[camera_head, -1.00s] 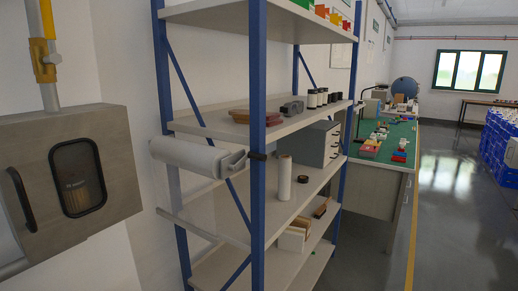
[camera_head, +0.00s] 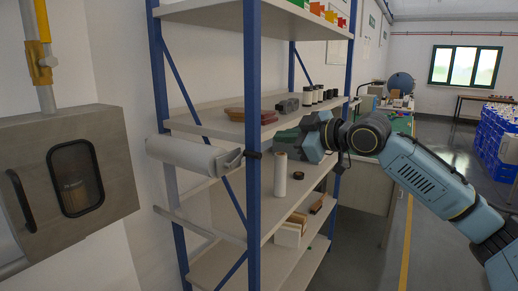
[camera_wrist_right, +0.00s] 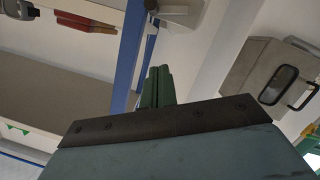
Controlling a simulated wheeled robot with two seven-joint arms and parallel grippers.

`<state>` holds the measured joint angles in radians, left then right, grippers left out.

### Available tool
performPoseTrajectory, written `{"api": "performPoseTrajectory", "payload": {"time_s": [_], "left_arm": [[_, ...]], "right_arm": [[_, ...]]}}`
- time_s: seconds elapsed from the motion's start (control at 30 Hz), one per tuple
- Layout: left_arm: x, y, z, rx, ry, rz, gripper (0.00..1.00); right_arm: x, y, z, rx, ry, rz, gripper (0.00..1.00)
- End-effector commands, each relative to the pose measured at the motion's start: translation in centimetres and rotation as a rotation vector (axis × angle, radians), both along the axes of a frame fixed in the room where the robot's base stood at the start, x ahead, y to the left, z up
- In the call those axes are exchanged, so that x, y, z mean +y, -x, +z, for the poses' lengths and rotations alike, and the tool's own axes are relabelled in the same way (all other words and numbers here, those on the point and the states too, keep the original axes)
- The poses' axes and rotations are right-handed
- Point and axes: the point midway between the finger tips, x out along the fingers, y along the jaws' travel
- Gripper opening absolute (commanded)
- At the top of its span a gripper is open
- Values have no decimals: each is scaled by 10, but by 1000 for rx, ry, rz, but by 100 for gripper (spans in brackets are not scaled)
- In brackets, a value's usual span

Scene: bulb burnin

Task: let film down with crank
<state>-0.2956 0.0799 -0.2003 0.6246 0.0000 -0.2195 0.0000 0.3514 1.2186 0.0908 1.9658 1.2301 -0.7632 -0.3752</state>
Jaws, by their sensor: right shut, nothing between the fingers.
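The film (camera_head: 185,153) is a pale rolled sheet mounted along the left end of the shelving unit. A grey loop-shaped part, seemingly the crank (camera_head: 233,160), is at its near end beside the blue post; a small dark piece sits on the post there. My right gripper (camera_head: 280,136) is shut and empty, its green fingers pointing left, apart from the crank and to the right of the post. In the right wrist view its fingers (camera_wrist_right: 157,86) are together, below the blue post and a pale part at the top. My left gripper is not in view.
The shelving unit's blue post (camera_head: 253,200) stands between my right gripper and the film. A white cylinder (camera_head: 280,175) stands on the shelf below the gripper. A grey cabinet (camera_head: 75,165) with a dark window hangs at left. Open floor lies at right.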

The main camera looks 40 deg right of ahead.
Motion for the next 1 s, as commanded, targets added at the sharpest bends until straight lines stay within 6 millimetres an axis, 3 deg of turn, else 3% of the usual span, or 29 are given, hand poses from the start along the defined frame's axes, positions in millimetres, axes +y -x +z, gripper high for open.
{"api": "performPoseTrajectory", "payload": {"time_s": [0.27,0.6,0.7,1.0], "left_arm": [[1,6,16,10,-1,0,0],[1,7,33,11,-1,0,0],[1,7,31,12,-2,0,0],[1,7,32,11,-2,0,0]], "right_arm": [[9,-32,-3,-3,-9,-1,0],[27,-96,-19,0,-8,1,0],[16,-96,-40,5,-3,-4,0],[7,-99,-56,0,-3,-1,0]]}}
